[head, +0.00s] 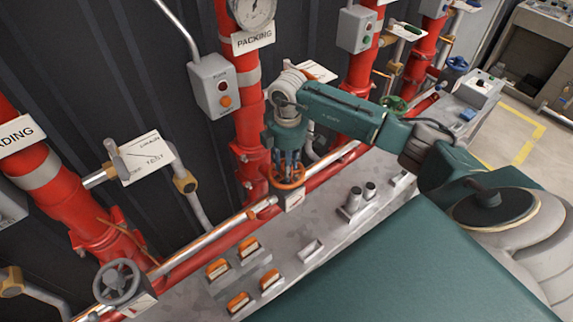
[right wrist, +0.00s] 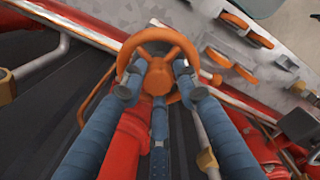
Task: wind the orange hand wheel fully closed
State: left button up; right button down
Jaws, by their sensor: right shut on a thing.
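The orange hand wheel (head: 288,177) sits on the red pipework in the middle of the head view. It also shows in the right wrist view (right wrist: 158,40), with its hub and part of the rim in sight. My right gripper (head: 289,163) is over the wheel from above, with its blue fingers reaching down to it. In the right wrist view the gripper (right wrist: 160,85) has two fingertips at the wheel's spokes, one on each side of the hub, and a third finger below. It is shut on the wheel. My left gripper is not in view.
A grey hand wheel (head: 119,282) stands at the lower left and a green one (head: 394,104) farther right. The grey ledge (head: 330,225) carries orange-topped blocks (head: 249,247) and small cylinders (head: 370,190). A grey switch box (head: 214,86) hangs close left of my arm.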

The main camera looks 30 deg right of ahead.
jog(key=m, duration=0.1)
jog(key=m+p, duration=0.1)
jog(key=m, duration=0.1)
jog(key=s+f+m+p, duration=0.1)
jog(key=m, duration=0.1)
jog(key=shift+f+m+p, duration=0.1)
jog(key=shift+m+p, duration=0.35)
jog(key=shift+m, duration=0.05)
jog(key=shift+f, duration=0.15)
jog(key=c, duration=1.2)
grip_release()
jog(key=shift+d, duration=0.1)
jog(key=shift+o, duration=0.2)
jog(key=shift+w+d+f, duration=0.1)
jog(key=shift+w, duration=0.05)
jog(key=shift+w+r, duration=0.2)
jog(key=shift+r, duration=1.65)
jog(key=shift+w+r, duration=0.2)
jog(key=shift+r, duration=1.65)
